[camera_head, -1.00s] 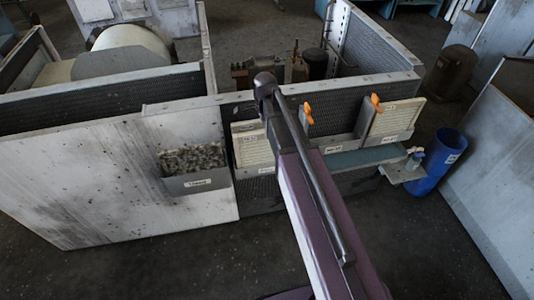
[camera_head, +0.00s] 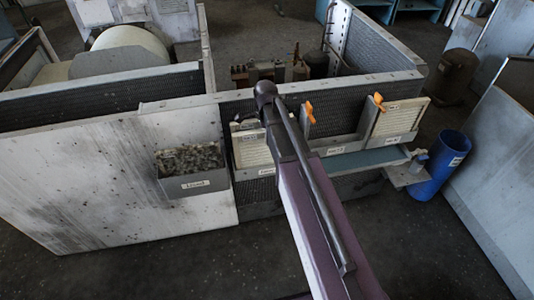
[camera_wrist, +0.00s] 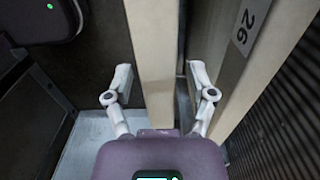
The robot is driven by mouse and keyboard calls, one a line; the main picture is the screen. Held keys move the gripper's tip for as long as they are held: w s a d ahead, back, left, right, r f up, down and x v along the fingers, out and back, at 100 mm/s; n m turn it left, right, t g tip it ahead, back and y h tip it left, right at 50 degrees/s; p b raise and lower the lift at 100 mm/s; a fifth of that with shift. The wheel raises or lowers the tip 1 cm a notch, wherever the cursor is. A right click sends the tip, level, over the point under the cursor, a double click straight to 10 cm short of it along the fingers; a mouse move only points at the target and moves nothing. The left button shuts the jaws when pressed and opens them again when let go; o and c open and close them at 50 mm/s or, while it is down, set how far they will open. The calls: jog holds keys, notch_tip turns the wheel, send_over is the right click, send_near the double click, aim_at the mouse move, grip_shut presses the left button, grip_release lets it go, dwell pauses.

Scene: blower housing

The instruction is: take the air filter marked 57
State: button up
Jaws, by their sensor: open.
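In the wrist view my gripper (camera_wrist: 160,76) is open, with one finger on each side of a pale, upright filter panel (camera_wrist: 152,50) seen edge-on. Its marking does not show. To its right another pale panel (camera_wrist: 275,45) carries a grey label that looks like 26, turned on its side. In the head view one pleated cream filter (camera_head: 252,146) stands in the rack left of my arm and another (camera_head: 398,118) stands to the right. I cannot read a 57 on any of them. My arm hides the gripper in the head view.
Orange clips (camera_head: 309,112) stick up by the rack. A grey bin (camera_head: 196,180) of dark bits hangs on the white panel (camera_head: 90,185). A blue barrel (camera_head: 438,165) stands at right beside a small shelf (camera_head: 406,177). The floor in front is clear.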

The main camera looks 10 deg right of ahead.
grip_shut()
dwell(0.3)
jog(key=shift+r, duration=0.1)
